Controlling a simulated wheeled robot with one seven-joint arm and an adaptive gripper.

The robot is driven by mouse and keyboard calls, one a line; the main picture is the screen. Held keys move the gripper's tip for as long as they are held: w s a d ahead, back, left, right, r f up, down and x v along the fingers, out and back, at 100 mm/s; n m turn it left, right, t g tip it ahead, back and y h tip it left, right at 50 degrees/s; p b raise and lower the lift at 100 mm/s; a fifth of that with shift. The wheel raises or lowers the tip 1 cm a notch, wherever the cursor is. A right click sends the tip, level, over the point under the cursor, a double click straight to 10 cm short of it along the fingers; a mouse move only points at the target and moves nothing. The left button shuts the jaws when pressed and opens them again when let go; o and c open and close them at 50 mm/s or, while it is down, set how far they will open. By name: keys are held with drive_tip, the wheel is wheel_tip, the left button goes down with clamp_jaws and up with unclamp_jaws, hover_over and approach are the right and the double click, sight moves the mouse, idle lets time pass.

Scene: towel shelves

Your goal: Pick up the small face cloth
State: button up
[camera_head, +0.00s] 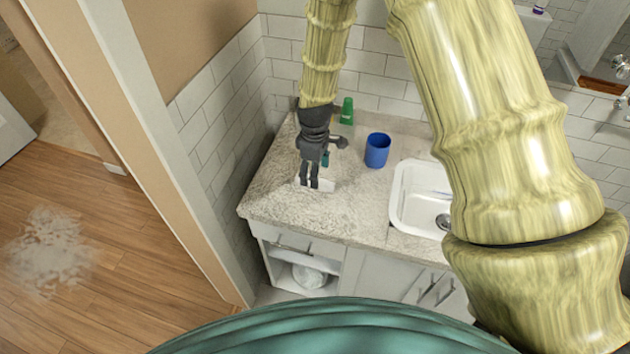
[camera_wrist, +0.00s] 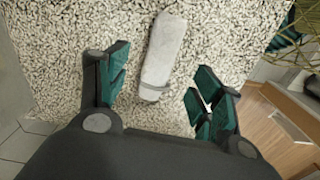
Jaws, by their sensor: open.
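A small white face cloth (camera_wrist: 163,50), rolled or folded into a narrow strip with a greyish band near its lower end, lies on the speckled countertop in the wrist view. In the head view a pale bit of the cloth (camera_head: 327,185) shows beside my fingertips; the rest is hidden by my gripper. My gripper (camera_head: 314,186) points down over the counter, left of the sink. In the wrist view my gripper (camera_wrist: 160,98) is open, its green-padded fingers apart with the cloth's lower end between or just ahead of them. I see no contact with the cloth.
On the countertop (camera_head: 270,205) stand a blue cup (camera_head: 377,150) and a green item (camera_head: 347,110) near the back wall. A white sink (camera_head: 410,190) lies to the right. A tiled wall (camera_head: 205,115) borders the left side. Below is an open shelf (camera_head: 305,277) with a white item.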

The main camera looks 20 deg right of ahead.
sight(327, 186)
drive_tip(key=shift+f+p, duration=0.85)
drive_tip(key=shift+f, duration=1.1)
drive_tip(key=c, duration=1)
